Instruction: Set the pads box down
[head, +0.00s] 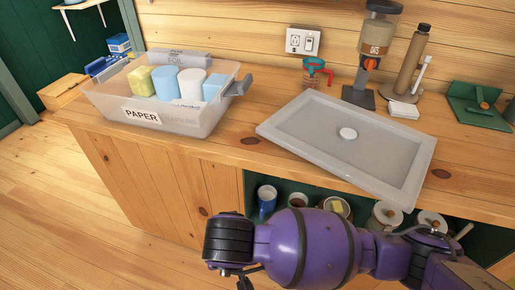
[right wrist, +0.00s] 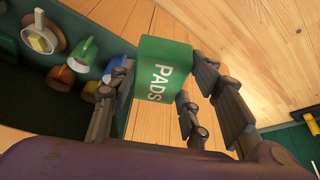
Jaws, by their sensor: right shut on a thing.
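The pads box (right wrist: 163,78) is a green box with white PADS lettering, seen in the right wrist view. My right gripper (right wrist: 168,90) is shut on it, with dark fingers on both sides of the box. The box is held in front of the open shelf, with wood planks behind it. In the head view my purple right arm reaches across the bottom, and its gripper is mostly cut off by the lower edge; the box is not visible there. My left gripper is in neither view.
A wooden counter (head: 240,143) holds a clear PAPER bin (head: 190,124) with rolls, a grey tray (head: 290,118) with a white puck, and a dispenser (head: 376,45). Under it, an open shelf holds mugs, including a blue mug (head: 267,199). Bare counter lies between bin and tray.

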